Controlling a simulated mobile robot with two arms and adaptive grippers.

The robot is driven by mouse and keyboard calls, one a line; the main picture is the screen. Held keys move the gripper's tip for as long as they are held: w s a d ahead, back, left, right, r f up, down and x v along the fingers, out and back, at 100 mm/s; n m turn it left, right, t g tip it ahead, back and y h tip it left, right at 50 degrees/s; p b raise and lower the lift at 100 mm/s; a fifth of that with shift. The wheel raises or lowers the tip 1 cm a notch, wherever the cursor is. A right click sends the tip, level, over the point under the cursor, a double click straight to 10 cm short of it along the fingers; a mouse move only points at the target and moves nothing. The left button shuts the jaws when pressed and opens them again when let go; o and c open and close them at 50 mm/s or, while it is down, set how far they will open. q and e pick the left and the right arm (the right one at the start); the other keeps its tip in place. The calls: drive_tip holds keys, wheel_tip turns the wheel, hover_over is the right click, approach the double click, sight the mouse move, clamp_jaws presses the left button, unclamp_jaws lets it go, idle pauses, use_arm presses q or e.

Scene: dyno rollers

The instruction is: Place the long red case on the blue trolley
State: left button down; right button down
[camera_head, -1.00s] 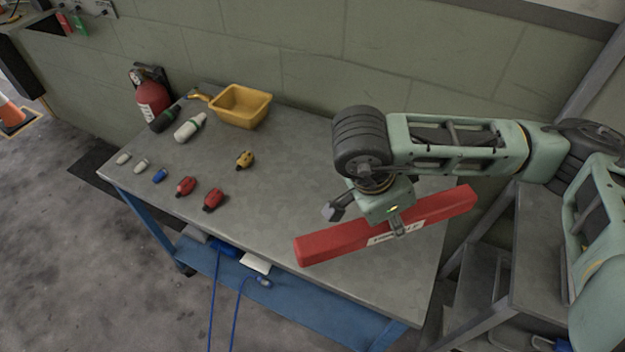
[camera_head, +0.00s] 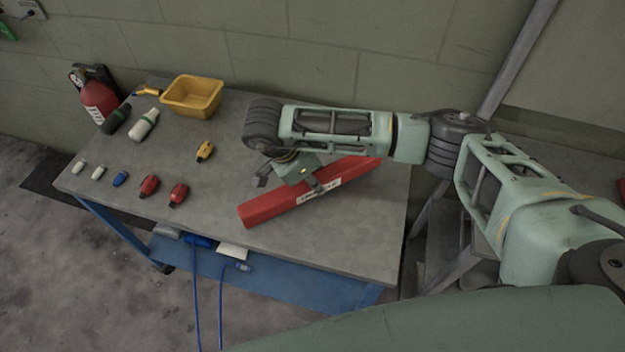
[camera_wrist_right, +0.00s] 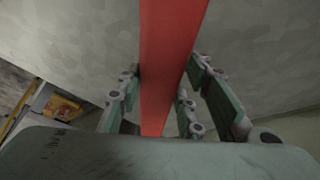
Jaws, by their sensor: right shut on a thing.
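The long red case (camera_head: 270,206) lies slantwise over the right part of the grey top of a table with a blue frame (camera_head: 345,245). My right gripper (camera_head: 293,183) is above the case's middle, shut on it, by a pale label. In the right wrist view the red case (camera_wrist_right: 168,60) runs between the fingers (camera_wrist_right: 160,100). I cannot tell whether the case touches the tabletop. The arm hides part of its far end. No separate blue trolley is clear; the blue-framed table has a blue lower shelf (camera_head: 300,288). My left gripper is not in view.
A yellow bin (camera_head: 192,97), a white bottle (camera_head: 143,124), a dark bottle (camera_head: 116,119) and several small red, blue, white and yellow items stand on the table's left half. Grey steps (camera_head: 440,262) stand at the right.

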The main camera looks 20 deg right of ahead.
drive_tip(key=shift+f, duration=0.85)
drive_tip(key=shift+f, duration=0.1)
drive_tip(key=c, duration=1.2)
unclamp_jaws()
